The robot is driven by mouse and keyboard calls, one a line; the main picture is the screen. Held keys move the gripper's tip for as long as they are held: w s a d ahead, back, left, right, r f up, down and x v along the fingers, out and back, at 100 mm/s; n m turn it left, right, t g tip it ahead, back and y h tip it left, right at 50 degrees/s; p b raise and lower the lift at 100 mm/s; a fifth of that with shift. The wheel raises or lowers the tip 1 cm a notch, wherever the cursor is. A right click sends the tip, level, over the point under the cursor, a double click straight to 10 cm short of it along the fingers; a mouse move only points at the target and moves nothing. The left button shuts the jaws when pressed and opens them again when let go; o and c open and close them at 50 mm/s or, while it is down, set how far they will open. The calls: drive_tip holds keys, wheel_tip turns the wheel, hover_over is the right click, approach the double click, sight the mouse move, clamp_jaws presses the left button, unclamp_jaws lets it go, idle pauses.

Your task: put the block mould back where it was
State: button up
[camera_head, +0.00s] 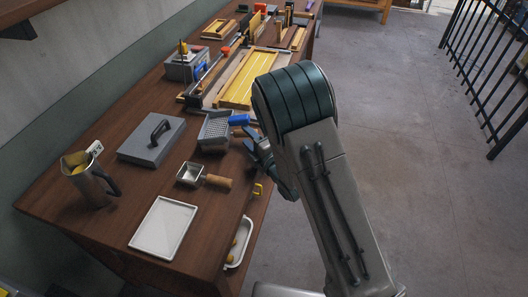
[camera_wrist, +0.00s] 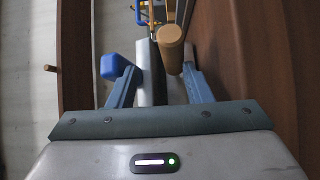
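A small square metal pan (camera_head: 190,173) with a wooden handle (camera_head: 217,182) lies on the bench; it looks like the block mould, though I cannot be sure. My gripper (camera_head: 254,151) is at the bench's right edge, above and right of that pan and apart from it. In the wrist view my gripper (camera_wrist: 159,72) has its two fingers apart. A brown handle (camera_wrist: 172,35) shows beside the right fingertip and a blue handle end (camera_wrist: 117,67) by the left finger. I see no hold on either. My arm hides part of the bench edge.
Around it stand a grey lidded box (camera_head: 145,147), a metal jug (camera_head: 89,183), a white tray (camera_head: 163,228) and a perforated grey tool (camera_head: 215,130) by blue and brown handles. A wooden frame with yellow sheet (camera_head: 240,85) lies farther back. Bare bench shows near the lidded box.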

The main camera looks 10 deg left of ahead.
drive_tip(key=b+v, duration=0.1)
drive_tip(key=v, duration=0.7)
drive_tip(key=w+d+r+m+g+h, duration=0.1)
drive_tip(key=w+d+r+m+h, duration=0.1)
drive_tip(key=d+m+h, duration=0.45)
drive_tip(key=w+d+r+m+h, duration=0.1)
drive_tip(key=d+r+m+h, duration=0.25)
drive_tip(key=d+m, duration=0.5)
drive_tip(key=s+d+r+m+g+h, duration=0.1)
drive_tip(key=s+d+m+g, duration=0.3)
drive_tip(key=s, duration=0.6)
drive_tip(key=s+d+r+m+g+h, duration=0.2)
drive_tip(key=s+d+r+m+g, duration=0.2)
drive_tip(key=s, duration=0.7)
drive_tip(key=d+m, duration=0.2)
drive_tip(key=m, duration=0.2)
drive_tip(key=shift+s+d+m, duration=0.25)
drive_tip(key=shift+d+m, duration=0.05)
drive_tip(key=shift+d, duration=0.1)
